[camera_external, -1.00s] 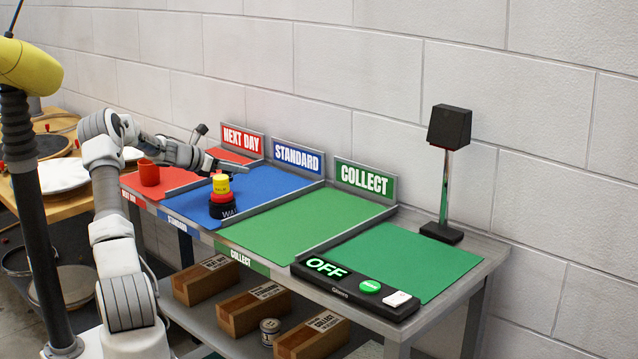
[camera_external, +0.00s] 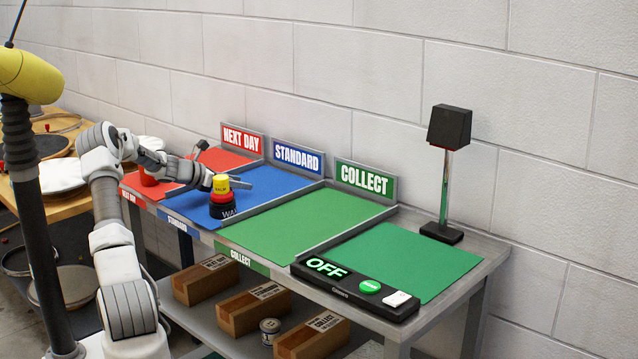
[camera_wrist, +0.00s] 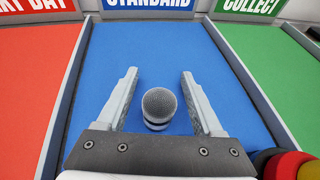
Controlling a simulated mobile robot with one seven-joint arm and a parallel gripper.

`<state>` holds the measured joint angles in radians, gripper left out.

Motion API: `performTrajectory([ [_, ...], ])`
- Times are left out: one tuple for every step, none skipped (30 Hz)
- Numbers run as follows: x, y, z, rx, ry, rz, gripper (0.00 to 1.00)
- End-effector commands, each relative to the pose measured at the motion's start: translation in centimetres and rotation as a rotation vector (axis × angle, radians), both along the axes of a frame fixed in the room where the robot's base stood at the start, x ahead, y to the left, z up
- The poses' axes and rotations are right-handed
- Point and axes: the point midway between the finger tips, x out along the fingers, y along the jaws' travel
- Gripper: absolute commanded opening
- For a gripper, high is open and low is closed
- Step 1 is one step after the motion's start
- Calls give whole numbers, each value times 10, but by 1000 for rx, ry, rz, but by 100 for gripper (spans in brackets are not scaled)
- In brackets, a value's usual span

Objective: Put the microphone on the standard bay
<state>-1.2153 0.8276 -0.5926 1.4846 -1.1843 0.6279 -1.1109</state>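The microphone, with a grey mesh head (camera_wrist: 160,103) and a pale ring below it, shows in the wrist view over the blue standard bay (camera_wrist: 165,50). It looks upright, its lower part hidden beneath the head. My gripper (camera_wrist: 160,80) is open, with one finger on each side of the microphone and visible gaps between. In the external view my gripper (camera_external: 240,183) is low over the blue standard bay (camera_external: 284,180), behind a stacked item; I cannot make out the microphone there. The STANDARD sign (camera_external: 298,157) stands at the bay's back.
A black, red and yellow stack (camera_external: 222,197) stands at the standard bay's front, close to my gripper; it also shows in the wrist view (camera_wrist: 290,166). A red item (camera_external: 147,178) is on the next-day bay, partly hidden by my arm. The green collect bay (camera_external: 305,222) is clear.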

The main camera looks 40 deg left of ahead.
Motion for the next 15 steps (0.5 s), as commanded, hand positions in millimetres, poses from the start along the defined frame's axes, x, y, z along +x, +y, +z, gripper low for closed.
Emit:
performTrajectory([
  [0,0,0,0,0,0,68],
  [0,0,0,0,0,0,68],
  [0,0,0,0,0,0,68],
  [0,0,0,0,0,0,68],
  [0,0,1,0,0,0,68],
  [0,0,2,1,0,0,68],
  [0,0,4,1,0,0,68],
  [0,0,6,1,0,0,68],
  [-4,2,7,2,1,1,68],
  [-8,2,8,1,1,1,68],
  [-13,4,10,1,1,2,68],
  [-19,5,14,2,1,4,68],
  [-25,6,16,2,1,4,68],
  [-31,8,19,2,1,4,68],
  [-39,9,23,2,1,4,68],
])
